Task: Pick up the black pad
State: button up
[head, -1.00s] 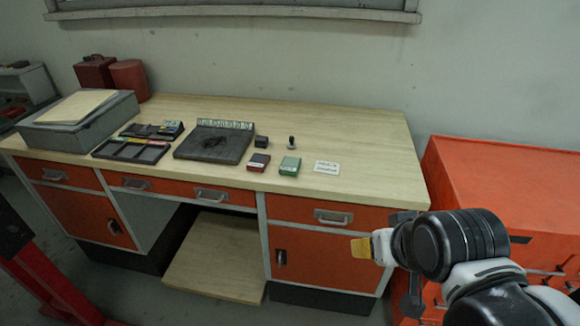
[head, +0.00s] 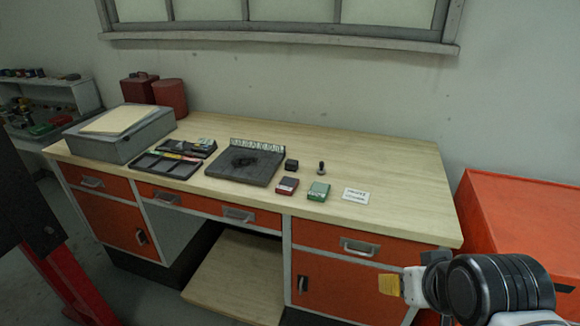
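Several dark items on the wooden desk could be the black pad, and I cannot tell which is meant. A small black block (head: 291,165) sits just right of a large flat dark slab (head: 243,167) with a lettered strip along its back edge. A small dark red box (head: 287,186) with a dark top and a green box (head: 318,191) lie in front of the block. My gripper (head: 389,285) shows a yellow tip at the lower right, in front of the desk and well apart from these items. Its finger opening is not clear from this angle.
A small stamp (head: 321,168) stands near a white label card (head: 356,195). A dark divided tray (head: 163,165), a grey box (head: 120,137) and red containers (head: 170,96) are at the left. The desk's right side (head: 405,185) is bare. An orange cabinet (head: 530,220) stands at right.

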aim_at(291, 165)
jog(key=i+j, duration=0.25)
jog(key=i, duration=0.15)
jog(key=i+j, duration=0.25)
jog(key=i, duration=0.15)
jog(key=i+j, duration=0.2)
jog(key=i, duration=0.2)
jog(key=i+j+u, duration=0.1)
jog(key=i+j, duration=0.15)
jog(key=i, duration=0.15)
